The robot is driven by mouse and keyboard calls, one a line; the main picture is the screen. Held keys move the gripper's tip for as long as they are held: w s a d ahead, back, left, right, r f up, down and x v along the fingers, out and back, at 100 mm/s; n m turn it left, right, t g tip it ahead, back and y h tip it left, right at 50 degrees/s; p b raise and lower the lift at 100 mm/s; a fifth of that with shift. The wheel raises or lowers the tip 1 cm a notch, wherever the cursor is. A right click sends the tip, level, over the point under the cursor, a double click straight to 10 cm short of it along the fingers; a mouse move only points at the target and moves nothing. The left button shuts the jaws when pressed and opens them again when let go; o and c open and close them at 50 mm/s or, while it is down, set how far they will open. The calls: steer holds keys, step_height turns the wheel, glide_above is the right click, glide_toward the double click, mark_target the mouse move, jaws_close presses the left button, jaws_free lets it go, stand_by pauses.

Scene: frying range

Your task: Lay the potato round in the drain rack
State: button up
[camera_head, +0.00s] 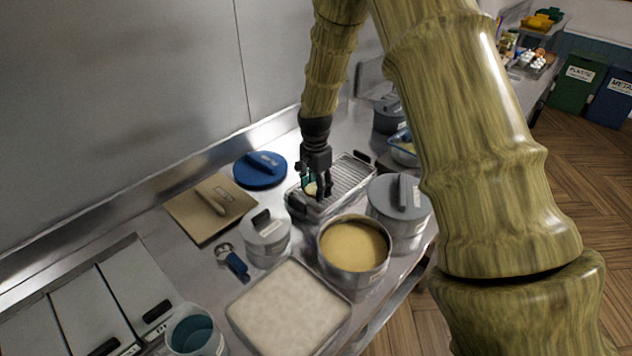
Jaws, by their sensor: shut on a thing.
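The drain rack (352,178) is a metal tray with a wire grid and dark handles at its ends, in the middle of the counter. My gripper (318,190) points down over the near left part of the rack. It is shut on the potato round (311,188), a small pale yellow disc at its fingertips. The fingers hide part of the round. I cannot tell whether the round touches the grid.
A lidded grey pot (398,207), a pot of yellow contents (354,246) and a small lidded pot (266,236) stand close in front of the rack. A blue lid (260,169) and a wooden board (211,209) lie to the left. A white-filled tray (288,309) is nearest.

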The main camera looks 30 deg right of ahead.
steer(key=shift+w+f, duration=0.2)
steer(key=shift+f, duration=0.2)
steer(key=o, duration=0.7)
steer(key=shift+s+r, duration=0.15)
steer(key=shift+o, duration=0.7)
step_height(320, 180, up, 12)
steer(key=shift+w, duration=0.2)
